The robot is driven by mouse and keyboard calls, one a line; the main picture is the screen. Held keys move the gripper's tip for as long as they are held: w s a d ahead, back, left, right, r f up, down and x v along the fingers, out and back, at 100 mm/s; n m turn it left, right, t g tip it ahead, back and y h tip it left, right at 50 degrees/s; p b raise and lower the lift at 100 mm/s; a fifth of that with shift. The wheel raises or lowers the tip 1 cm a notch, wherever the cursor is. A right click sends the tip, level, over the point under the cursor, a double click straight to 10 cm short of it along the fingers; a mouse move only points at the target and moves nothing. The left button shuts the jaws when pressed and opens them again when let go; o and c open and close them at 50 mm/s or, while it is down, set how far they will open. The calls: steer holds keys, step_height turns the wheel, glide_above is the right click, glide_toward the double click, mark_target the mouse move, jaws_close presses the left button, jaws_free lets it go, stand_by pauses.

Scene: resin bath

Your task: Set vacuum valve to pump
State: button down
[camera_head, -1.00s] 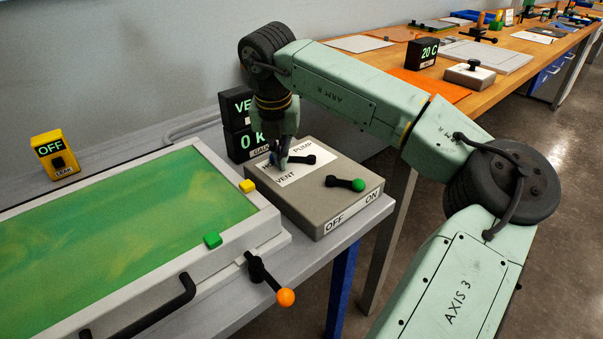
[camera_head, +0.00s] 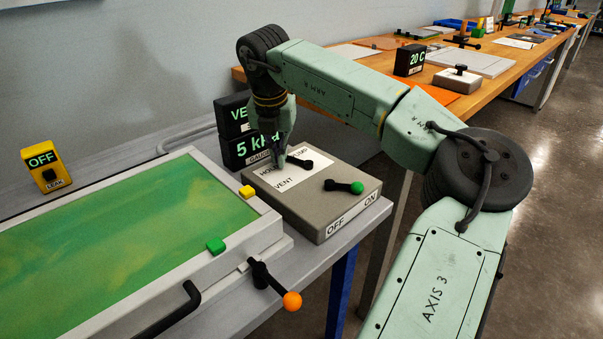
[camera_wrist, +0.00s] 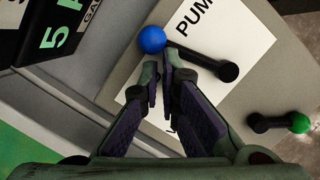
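The vacuum valve is a black lever (camera_head: 300,163) on the grey control box (camera_head: 335,203), over a white label reading HOLD, PUMP and VENT. In the wrist view, the lever (camera_wrist: 205,62) ends in a blue knob (camera_wrist: 152,39) at the white label's edge, near the PUMP lettering. My gripper (camera_head: 280,166) is over the box at the lever's knob end and hides the knob in the head view. In the wrist view, my gripper's fingers (camera_wrist: 158,72) are drawn together, empty, with their tips just below the knob. I cannot tell whether they touch it.
A second lever with a green knob (camera_head: 357,187) sits by OFF/ON. Black displays (camera_head: 245,150) behind read "VE…" and "5 kPa". A green bath (camera_head: 120,230) lies left, with an orange-knobbed handle (camera_head: 291,301) at its front. A yellow leak box (camera_head: 46,167) reads OFF.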

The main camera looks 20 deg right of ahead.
steer(key=shift+w+f, duration=0.1)
steer(key=shift+w, duration=0.4)
steer(key=shift+s+a, duration=0.1)
steer(key=shift+a, duration=0.05)
stand_by(0.5)
